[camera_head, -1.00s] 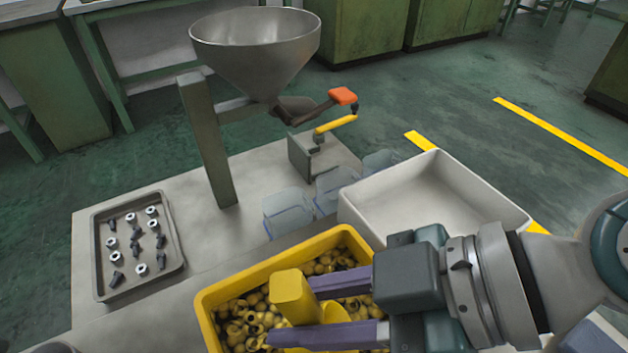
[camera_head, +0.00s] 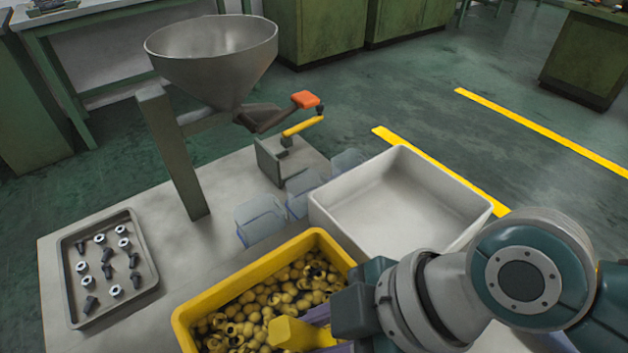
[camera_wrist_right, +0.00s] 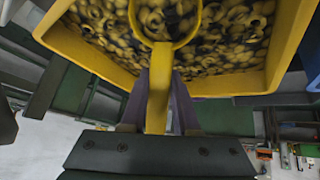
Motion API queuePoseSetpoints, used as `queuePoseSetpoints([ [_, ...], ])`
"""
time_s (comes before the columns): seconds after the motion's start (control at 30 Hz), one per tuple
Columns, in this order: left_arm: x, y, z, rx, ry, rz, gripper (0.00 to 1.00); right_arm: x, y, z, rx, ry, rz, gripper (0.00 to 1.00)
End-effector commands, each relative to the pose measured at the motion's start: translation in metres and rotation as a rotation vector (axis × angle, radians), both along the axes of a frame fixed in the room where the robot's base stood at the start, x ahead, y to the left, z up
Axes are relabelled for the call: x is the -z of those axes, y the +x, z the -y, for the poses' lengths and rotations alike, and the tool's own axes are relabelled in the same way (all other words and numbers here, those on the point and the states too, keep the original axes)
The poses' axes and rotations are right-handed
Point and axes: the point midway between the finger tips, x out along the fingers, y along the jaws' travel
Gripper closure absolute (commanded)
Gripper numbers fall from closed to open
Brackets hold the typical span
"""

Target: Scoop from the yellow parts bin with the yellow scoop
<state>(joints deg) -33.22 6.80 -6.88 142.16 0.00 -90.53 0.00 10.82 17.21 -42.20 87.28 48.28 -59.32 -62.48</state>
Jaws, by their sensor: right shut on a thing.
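The yellow parts bin (camera_head: 238,277) stands at the near edge of the table in the head view, holding many small yellow-brown ring-like parts (camera_head: 262,303). My right gripper (camera_head: 308,328) is over the bin's near right part, its purple fingers shut on the handle of the yellow scoop (camera_head: 292,335). The scoop's bowl is hidden in the head view by the lower picture edge and my arm. In the right wrist view the scoop handle (camera_wrist_right: 158,95) runs between the fingers (camera_wrist_right: 158,88), and its round bowl lies over the parts within the bin rim (camera_wrist_right: 95,62). My left gripper is not in view.
A white open box (camera_head: 400,205) stands right behind the bin, apparently empty. Clear containers (camera_head: 262,218) sit behind the bin. A metal funnel on a post (camera_head: 212,65) stands behind left. A grey tray (camera_head: 70,262) with bolts and nuts is at left.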

Motion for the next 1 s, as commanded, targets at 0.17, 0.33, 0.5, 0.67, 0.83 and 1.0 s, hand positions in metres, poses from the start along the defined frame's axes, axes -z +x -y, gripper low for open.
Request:
queuePoseSetpoints([
  [0.17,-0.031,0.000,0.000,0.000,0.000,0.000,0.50,-0.002,-0.001,-0.011,-0.004,-0.168,0.030,1.00],
  [0.33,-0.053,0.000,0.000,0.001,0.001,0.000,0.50,-0.015,-0.002,-0.013,0.000,-0.249,0.046,1.00],
  [0.5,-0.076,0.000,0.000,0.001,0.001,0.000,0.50,-0.034,-0.002,-0.017,-0.001,-0.285,0.052,1.00],
  [0.67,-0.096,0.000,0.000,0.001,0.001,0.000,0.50,-0.053,-0.003,-0.020,-0.001,-0.317,0.058,1.00],
  [0.83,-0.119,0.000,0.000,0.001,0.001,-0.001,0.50,-0.074,-0.004,-0.024,-0.001,-0.355,0.065,1.00],
  [1.0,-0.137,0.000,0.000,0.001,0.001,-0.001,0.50,-0.091,-0.004,-0.027,-0.002,-0.388,0.071,1.00],
])
